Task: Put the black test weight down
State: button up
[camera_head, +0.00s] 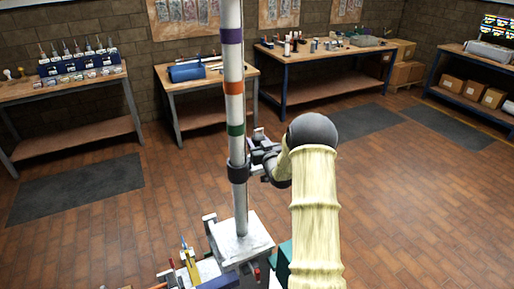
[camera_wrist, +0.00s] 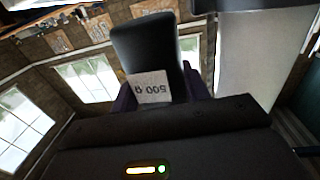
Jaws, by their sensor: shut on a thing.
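The black test weight (camera_wrist: 145,45) fills the upper middle of the wrist view, with a white label reading 500 g, upside down. My gripper (camera_wrist: 160,92) is shut on it, one dark finger on each side. In the head view my gripper (camera_head: 262,152) is just right of the white mast (camera_head: 234,108), a little above the mast's dark collar (camera_head: 238,171). The weight is too small and dark there to make out clearly. I cannot tell whether it touches anything besides my fingers.
The mast has purple, orange and green bands and stands on a pale block (camera_head: 240,243). Tools stand in a holder (camera_head: 192,265) at the lower front. Workbenches (camera_head: 330,54) line the back, and a shelf with boxes (camera_head: 468,88) is at right. The brick floor between is largely clear.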

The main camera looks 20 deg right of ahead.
jog(key=shift+s+r, duration=0.1)
jog(key=shift+r, duration=0.1)
jog(key=shift+w, duration=0.25)
jog(key=shift+w+f+p, duration=0.2)
jog(key=shift+w+p, duration=0.05)
jog(key=shift+p, duration=0.1)
notch_tip(320, 180, down, 3)
jog(key=shift+a+r+p, duration=0.1)
jog(key=shift+p, duration=0.55)
jog(key=shift+s, duration=0.1)
jog(key=shift+f, duration=0.2)
jog(key=shift+f, duration=0.15)
jog(key=o, duration=1.3)
